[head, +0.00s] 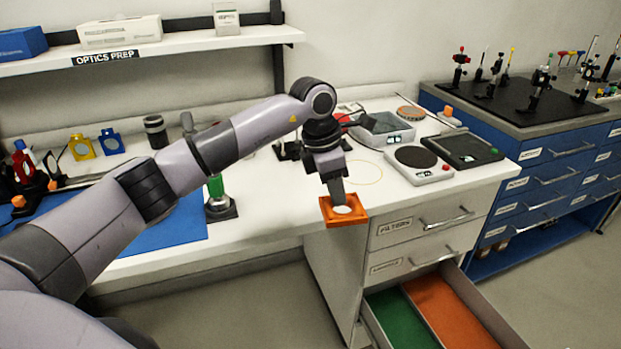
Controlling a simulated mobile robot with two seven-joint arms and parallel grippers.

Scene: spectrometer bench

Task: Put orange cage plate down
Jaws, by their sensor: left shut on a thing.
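The orange cage plate (331,219) is a flat square with a round pale hole in its middle. My left gripper (339,203) is shut on it and points down. The plate shows at the front edge of the white bench, in front of the drawer cabinet's top left corner. I cannot tell whether it touches anything. Below and to the right, an open drawer (470,277) has a green compartment floor (402,318) on the left and an orange one (447,310) on the right. My right gripper is not in view.
A yellow plate (81,147) and a blue plate (111,142) stand at the back left. A post with a green body (217,190) stands left of my gripper. A round-topped scale (417,160), a dark tray (463,149) and a grey bin (382,131) are to the right.

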